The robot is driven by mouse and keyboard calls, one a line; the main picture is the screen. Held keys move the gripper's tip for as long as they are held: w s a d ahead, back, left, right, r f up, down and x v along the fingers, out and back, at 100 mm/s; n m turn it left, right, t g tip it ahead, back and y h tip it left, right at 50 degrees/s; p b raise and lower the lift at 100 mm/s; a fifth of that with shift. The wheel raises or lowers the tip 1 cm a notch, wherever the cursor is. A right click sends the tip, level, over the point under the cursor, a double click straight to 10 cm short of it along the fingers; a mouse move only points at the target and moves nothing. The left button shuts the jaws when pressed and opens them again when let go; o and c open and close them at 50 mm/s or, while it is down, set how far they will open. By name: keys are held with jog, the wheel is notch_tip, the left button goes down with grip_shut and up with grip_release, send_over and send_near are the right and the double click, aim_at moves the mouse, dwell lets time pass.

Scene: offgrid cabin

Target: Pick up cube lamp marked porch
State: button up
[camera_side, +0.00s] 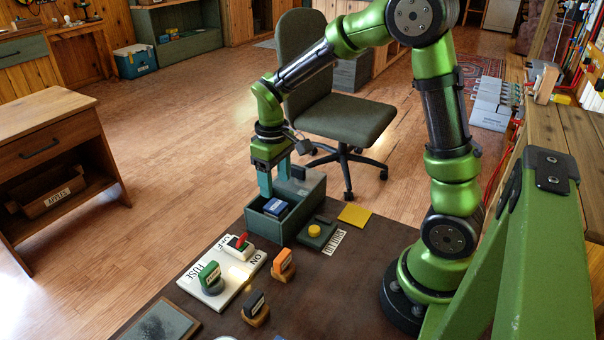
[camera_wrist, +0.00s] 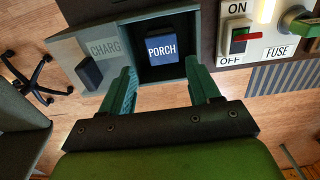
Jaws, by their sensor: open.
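The cube lamp marked PORCH (camera_wrist: 166,50) is a dark blue block with white lettering. It sits in an open compartment of a grey-green box, whose wall (camera_side: 303,220) shows in the side view. The lamp shows as a blue block (camera_side: 274,206) there. My gripper (camera_side: 275,183) points down over the box, its teal fingers apart and nothing visible between them. In the wrist view, the gripper (camera_wrist: 159,72) has its fingers on either side of the picture's middle, with the lamp beyond and between them. Contact with the box cannot be told.
A dark block (camera_wrist: 89,72) stands on the box part lettered CHARG. A white FUSE panel (camera_side: 215,288) with a red switch (camera_side: 238,243) lies left of the box. Stamp-like blocks, orange (camera_side: 284,265) and dark (camera_side: 256,307), stand in front. A yellow pad (camera_side: 355,215) lies right.

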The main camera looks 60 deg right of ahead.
aim_at(276, 205)
jog(key=f, duration=0.8)
jog(key=shift+a+f, duration=0.2)
jog(key=shift+f, duration=0.1)
jog(key=c, duration=0.8)
